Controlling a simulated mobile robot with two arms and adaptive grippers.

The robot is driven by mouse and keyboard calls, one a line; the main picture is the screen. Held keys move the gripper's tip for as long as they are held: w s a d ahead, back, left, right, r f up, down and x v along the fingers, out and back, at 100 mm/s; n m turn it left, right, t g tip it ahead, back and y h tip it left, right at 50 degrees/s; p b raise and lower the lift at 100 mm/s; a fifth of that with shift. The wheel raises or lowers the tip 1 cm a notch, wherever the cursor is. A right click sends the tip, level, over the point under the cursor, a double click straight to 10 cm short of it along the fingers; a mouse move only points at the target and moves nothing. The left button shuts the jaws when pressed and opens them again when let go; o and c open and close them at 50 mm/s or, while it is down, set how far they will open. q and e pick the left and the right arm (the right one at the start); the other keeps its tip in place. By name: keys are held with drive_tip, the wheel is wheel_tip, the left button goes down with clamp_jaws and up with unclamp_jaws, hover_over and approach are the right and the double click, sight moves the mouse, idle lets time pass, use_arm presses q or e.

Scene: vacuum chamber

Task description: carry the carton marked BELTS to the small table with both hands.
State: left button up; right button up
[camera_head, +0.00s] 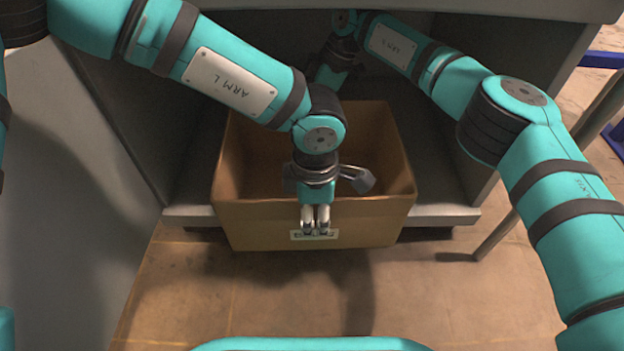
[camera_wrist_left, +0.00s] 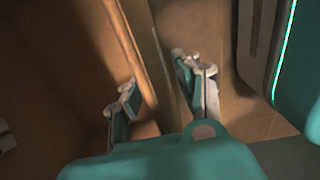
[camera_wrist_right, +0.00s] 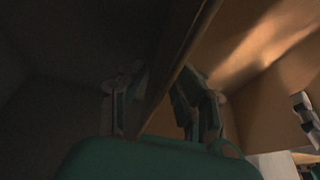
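The brown, open-topped carton (camera_head: 365,222) sits in a grey bay, its front wall past the shelf edge. A small label (camera_head: 330,235) on that wall is partly covered, and I cannot read it. My left gripper (camera_head: 315,228) points down at the middle of the front wall. In the left wrist view its fingers (camera_wrist_left: 158,90) stand one on each side of the wall. I cannot tell whether either gripper presses on the wall. The carton looks empty.
The grey shelf (camera_head: 440,214) runs under the carton, with bay side walls left and right and a grey top edge (camera_head: 480,6) above. A slanted metal leg (camera_head: 510,222) stands at right. Brown floor (camera_head: 440,300) is clear in front. The small table is not identifiable.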

use_arm(q)
clamp_jaws()
use_arm(e)
clamp_jaws()
drive_tip(key=shift+r, duration=0.1)
